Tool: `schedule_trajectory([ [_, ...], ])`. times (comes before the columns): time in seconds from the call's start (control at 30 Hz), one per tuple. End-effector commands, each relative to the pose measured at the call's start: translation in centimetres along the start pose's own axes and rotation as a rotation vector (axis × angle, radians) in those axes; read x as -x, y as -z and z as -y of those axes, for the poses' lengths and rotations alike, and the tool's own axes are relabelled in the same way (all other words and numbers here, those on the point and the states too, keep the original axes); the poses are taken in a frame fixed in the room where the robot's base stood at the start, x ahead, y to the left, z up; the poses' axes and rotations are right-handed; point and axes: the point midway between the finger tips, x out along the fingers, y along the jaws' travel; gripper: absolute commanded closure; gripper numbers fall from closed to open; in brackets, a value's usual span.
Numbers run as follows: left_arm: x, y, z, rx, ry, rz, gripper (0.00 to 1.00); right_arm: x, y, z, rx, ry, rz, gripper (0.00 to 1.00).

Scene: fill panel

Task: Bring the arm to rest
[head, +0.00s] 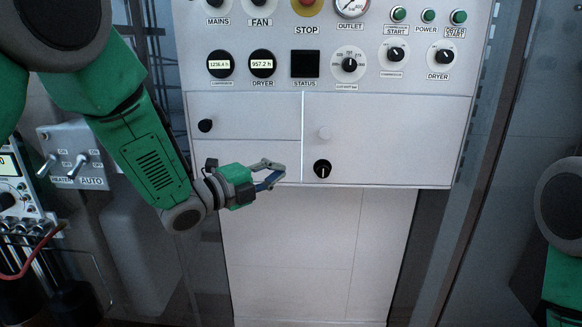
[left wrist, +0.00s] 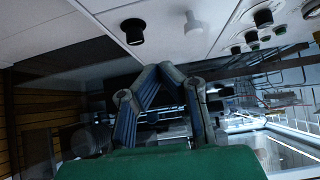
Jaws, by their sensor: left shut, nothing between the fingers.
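My left arm (head: 150,150) is green and grey and comes in from the upper left of the head view. Its gripper (head: 280,178) is in front of the lower edge of the white control panel (head: 400,130), left of a black knob (head: 322,169). The gripper is shut and empty. In the left wrist view the gripper's fingers (left wrist: 160,68) meet at their tips, below a black knob (left wrist: 132,30) and a white knob (left wrist: 193,24). The gripper looks apart from the knobs. Part of my right arm (head: 562,230) shows at the right edge; its gripper is not visible.
The panel's upper part carries a red STOP button (head: 306,5), dials, switches and green buttons. A grey AUTO switch box (head: 75,155) and a unit with a red hose (head: 25,195) are at the left. Below the panel is a flat white lower face (head: 310,250).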

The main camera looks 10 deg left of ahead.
Motion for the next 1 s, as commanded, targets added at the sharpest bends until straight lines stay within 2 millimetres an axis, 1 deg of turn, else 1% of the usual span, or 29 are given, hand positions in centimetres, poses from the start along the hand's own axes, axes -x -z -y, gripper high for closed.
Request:
schedule_trajectory([
  [0.1, 0.8, 0.0, -0.6, 0.017, -0.009, 0.006, 1.0, -0.1, 0.0, 0.0, 0.0, 0.0, 0.0, 1.0],
  [0.17, 1.3, -0.1, -1.9, 0.062, -0.035, 0.024, 1.0, -0.1, 0.0, 0.0, 0.0, 0.0, 0.0, 1.0],
  [0.27, 2.8, -0.2, -6.2, 0.215, -0.118, 0.089, 1.0, -0.1, 0.0, 0.0, 0.0, 0.0, 0.0, 1.0],
  [0.3, 3.8, -0.2, -8.5, 0.302, -0.162, 0.13, 1.0, -0.1, 0.0, 0.0, 0.0, 0.0, 0.0, 1.0],
  [0.37, 5.7, 0.0, -12.5, 0.448, -0.239, 0.206, 1.0, -0.1, 0.0, 0.0, 0.0, 0.0, 0.0, 1.0],
  [0.4, 7.2, 0.2, -15.2, 0.55, -0.29, 0.265, 1.0, -0.1, 0.0, 0.0, 0.0, 0.0, 0.0, 1.0],
  [0.47, 9.7, 0.9, -19.1, 0.699, -0.365, 0.36, 1.0, -0.1, 0.0, 0.0, 0.0, 0.0, 0.0, 1.0],
  [0.5, 11.6, 1.4, -21.6, 0.794, -0.412, 0.426, 1.0, -0.1, 0.0, 0.0, 0.0, 0.0, 0.0, 1.0],
  [0.57, 14.5, 2.5, -25.0, 0.933, -0.478, 0.534, 1.0, -0.1, 0.0, 0.0, 0.0, 0.0, 0.0, 1.0],
  [0.6, 16.7, 3.3, -27.1, 1.021, -0.52, 0.61, 1.0, -0.1, 0.0, 0.0, 0.0, 0.0, 0.0, 1.0],
  [0.67, 20.0, 4.7, -29.9, 1.148, -0.578, 0.73, 1.0, -0.1, 0.0, 0.0, 0.0, 0.0, 0.0, 1.0],
  [0.7, 22.4, 5.8, -31.6, 1.227, -0.614, 0.816, 1.0, -0.1, 0.0, 0.0, 0.0, 0.0, 0.0, 1.0],
  [0.77, 25.9, 7.5, -33.8, 1.338, -0.663, 0.952, 1.0, -0.1, 0.0, 0.0, 0.0, 0.0, 0.0, 1.0],
  [0.8, 28.3, 8.8, -35.0, 1.403, -0.691, 1.043, 1.0, -0.1, 0.0, 0.0, 0.0, 0.0, 0.0, 1.0],
  [0.83, 30.0, 9.6, -35.7, 1.448, -0.707, 1.112, 1.0, -0.1, 0.0, 0.0, 0.0, 0.0, 0.0, 1.0],
  [0.9, 33.7, 11.6, -37.0, 1.533, -0.74, 1.263, 1.0, -0.1, 0.0, 0.0, 0.0, 0.0, 0.0, 1.0],
  [1.0, 37.8, 13.9, -38.0, 1.615, -0.766, 1.444, 1.0, -0.1, 0.0, 0.0, 0.0, 0.0, 0.0, 1.0],
])
